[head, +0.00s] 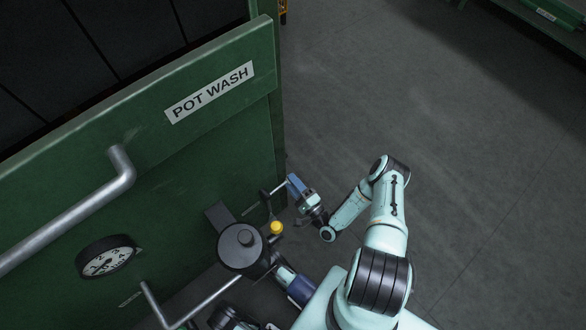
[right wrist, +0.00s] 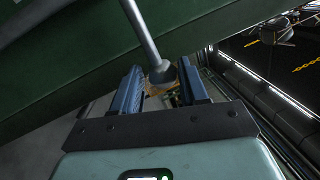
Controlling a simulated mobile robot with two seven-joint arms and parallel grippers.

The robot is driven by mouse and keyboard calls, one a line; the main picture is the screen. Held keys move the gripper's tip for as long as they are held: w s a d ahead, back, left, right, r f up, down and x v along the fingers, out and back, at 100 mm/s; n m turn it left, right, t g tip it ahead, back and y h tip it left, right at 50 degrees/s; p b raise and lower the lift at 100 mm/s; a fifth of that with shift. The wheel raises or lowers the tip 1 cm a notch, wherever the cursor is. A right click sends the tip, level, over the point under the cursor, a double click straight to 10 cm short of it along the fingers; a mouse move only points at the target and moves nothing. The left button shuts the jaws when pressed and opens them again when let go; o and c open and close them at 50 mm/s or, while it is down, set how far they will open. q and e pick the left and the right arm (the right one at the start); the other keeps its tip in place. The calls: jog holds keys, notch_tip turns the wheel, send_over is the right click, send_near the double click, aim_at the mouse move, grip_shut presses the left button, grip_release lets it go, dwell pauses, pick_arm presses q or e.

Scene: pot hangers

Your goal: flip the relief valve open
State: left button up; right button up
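On the green pot-wash front in the head view, a small dark fitting (head: 265,197) has a thin metal lever (head: 278,188) reaching right to my right gripper (head: 292,184). A yellow knob (head: 276,228) sits just below it; I take this group for the relief valve, but cannot tell its exact parts. In the right wrist view, a metal rod with a dark end (right wrist: 161,72) lies between the two blue fingers of my right gripper (right wrist: 160,88). The fingers are apart, with gaps on both sides of the end. My left gripper is not clearly seen.
The green panel bears a "POT WASH" label (head: 210,92), a thick handle (head: 75,220) and a round gauge (head: 107,260). A dark round fitting (head: 241,246) and a bent metal bar (head: 190,318) sit lower down. The grey floor (head: 450,150) to the right is clear.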

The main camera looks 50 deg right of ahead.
jog(key=shift+o, duration=0.8)
pick_arm(q)
jog(key=shift+t, duration=0.8)
jog(key=w+r, duration=0.1)
jog(key=w+p, duration=0.1)
jog(key=w, duration=0.1)
jog(key=w+r+p, duration=0.1)
jog(key=w, duration=0.1)
jog(key=shift+d+r, duration=0.3)
pick_arm(e)
jog(key=v, duration=1.3)
jog(key=shift+s, duration=0.2)
pick_arm(q)
jog(key=shift+s, duration=0.15)
pick_arm(e)
jog(key=shift+a+f, duration=0.1)
